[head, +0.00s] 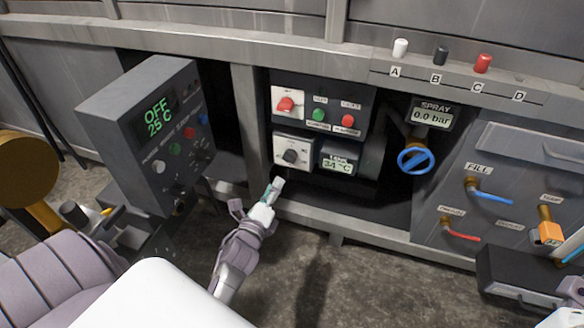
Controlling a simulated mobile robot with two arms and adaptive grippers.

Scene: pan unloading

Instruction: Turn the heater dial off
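The frame does not label a heater dial clearly. A black round dial (291,156) sits on a white plate in the middle recess, beside a small display (338,164) that reads about 24 °C. On the left, a grey control box (120,115) has a screen (158,116) reading OFF and 25 °C, with several knobs and buttons below it. My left gripper (273,189) is just below the black dial in the picture and appears apart from it. Its fingers look close together, but their gap is unclear. A pale part at the right edge may be my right gripper (574,288).
Red (347,121) and green (319,114) buttons and a red switch (286,104) sit above the black dial. A blue valve wheel (416,158) is right of the recess under the spray display (432,113). Pipe handles stick out farther right. A metal rail runs below the recess.

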